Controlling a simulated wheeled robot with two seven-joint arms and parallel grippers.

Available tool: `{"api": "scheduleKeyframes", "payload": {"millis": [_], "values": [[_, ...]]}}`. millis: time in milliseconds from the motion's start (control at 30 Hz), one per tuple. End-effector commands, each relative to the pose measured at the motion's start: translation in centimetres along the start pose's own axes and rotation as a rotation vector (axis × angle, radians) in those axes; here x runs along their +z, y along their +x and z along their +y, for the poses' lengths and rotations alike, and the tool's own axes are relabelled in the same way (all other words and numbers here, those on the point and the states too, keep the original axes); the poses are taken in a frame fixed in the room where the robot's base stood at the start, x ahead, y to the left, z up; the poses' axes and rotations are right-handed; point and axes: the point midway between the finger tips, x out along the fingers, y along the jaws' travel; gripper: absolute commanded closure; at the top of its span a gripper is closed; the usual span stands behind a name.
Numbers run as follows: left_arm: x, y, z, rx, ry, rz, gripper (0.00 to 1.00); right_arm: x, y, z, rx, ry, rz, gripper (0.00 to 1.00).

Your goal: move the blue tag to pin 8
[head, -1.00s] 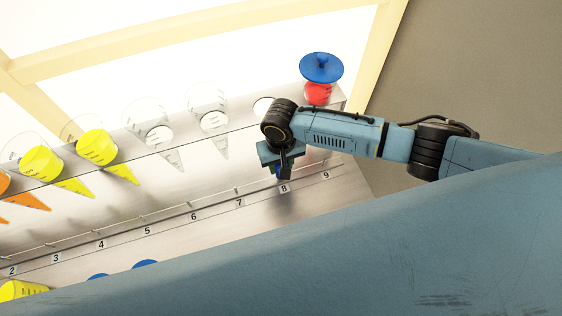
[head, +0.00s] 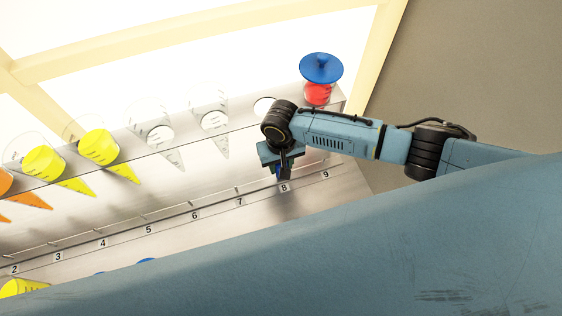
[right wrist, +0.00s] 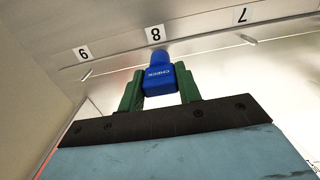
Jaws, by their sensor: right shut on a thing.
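The blue tag (right wrist: 159,80) is between the green fingers of my right gripper (right wrist: 160,92) in the right wrist view, with lettering on its face. My right gripper is shut on it. The tag is in line with the label 8 (right wrist: 156,34), at the place of pin 8, whose pin is hidden behind it. I cannot tell whether the tag touches the pin. In the head view my right gripper (head: 281,170) is just above the label 8 (head: 285,187), and a little blue of the tag shows there. My left gripper is not in view.
Numbered pins run along the rail (head: 165,214). Cones with yellow and orange contents and empty clear cones hang in the shelf (head: 245,130) above. A red cone with a blue lid (head: 321,68) stands at the right end. Blue round things show partly at the bottom.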

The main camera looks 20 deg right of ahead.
Motion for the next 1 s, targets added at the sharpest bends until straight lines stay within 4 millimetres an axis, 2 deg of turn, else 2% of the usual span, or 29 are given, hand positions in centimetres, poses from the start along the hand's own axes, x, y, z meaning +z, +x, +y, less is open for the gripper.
{"api": "scheduleKeyframes", "payload": {"millis": [767,800,967,1000], "values": [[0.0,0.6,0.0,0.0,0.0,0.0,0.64,0.0,1.3,0.0,0.001,0.0,0.0,0.88],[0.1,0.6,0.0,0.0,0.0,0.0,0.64,0.0,1.3,0.0,0.0,0.0,0.0,0.62],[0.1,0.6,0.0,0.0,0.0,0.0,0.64,0.0,1.3,0.0,0.0,0.0,0.0,0.41],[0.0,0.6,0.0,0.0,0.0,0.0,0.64,0.0,1.3,0.0,0.0,0.0,0.0,0.41]]}}
